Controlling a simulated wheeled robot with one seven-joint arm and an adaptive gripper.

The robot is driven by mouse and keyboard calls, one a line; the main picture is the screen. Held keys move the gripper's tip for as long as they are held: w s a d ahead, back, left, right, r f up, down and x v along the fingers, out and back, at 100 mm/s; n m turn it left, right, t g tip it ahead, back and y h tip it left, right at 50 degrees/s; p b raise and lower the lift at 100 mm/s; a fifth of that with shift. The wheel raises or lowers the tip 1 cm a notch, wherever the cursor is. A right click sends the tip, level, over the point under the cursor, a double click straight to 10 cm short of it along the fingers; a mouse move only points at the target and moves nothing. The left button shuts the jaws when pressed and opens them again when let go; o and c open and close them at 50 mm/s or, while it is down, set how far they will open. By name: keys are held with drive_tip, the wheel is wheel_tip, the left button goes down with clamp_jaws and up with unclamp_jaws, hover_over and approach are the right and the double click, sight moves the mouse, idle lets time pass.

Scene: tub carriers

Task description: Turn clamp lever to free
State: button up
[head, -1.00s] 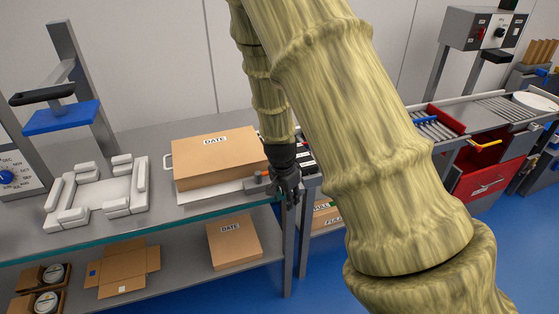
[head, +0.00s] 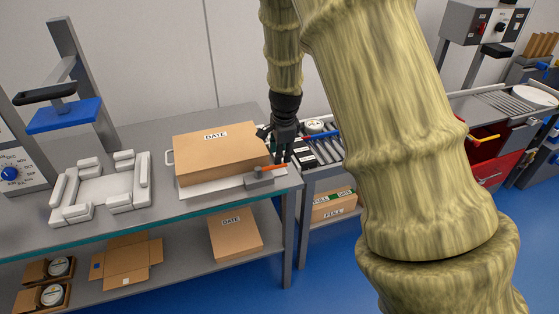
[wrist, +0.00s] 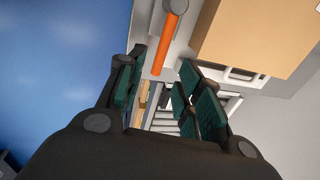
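The clamp lever (head: 274,168) is an orange bar on a grey clamp block (head: 260,179) at the table's right end. In the head view it points right, toward the table edge. In the wrist view the orange lever (wrist: 166,45) runs from a round grey pivot toward the space between my fingers. My gripper (head: 280,158) is just behind the lever in the head view, fingers pointing down. The wrist view shows its fingers (wrist: 160,88) spread apart with nothing held between them. Whether a finger touches the lever I cannot tell.
A cardboard box (head: 217,155) marked DATE lies on a white plate (head: 205,190) left of the clamp. A white fixture (head: 103,190) stands farther left. A roller conveyor (head: 325,150) is right of the table, across a narrow gap. My arm hides part of the right side.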

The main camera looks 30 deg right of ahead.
sight(279, 166)
drive_tip(key=shift+w+d+f+p, duration=0.1)
drive_tip(key=shift+w+f+p, duration=0.05)
drive_tip(key=shift+f, duration=0.75)
drive_tip(key=shift+w+a+f+p, duration=0.1)
drive_tip(key=shift+w+f+p, duration=0.1)
drive_tip(key=shift+f, duration=0.65)
drive_tip(key=shift+w+d+f+p, duration=0.1)
drive_tip(key=shift+w+f+p, duration=0.05)
drive_tip(key=shift+f, duration=0.75)
clamp_jaws()
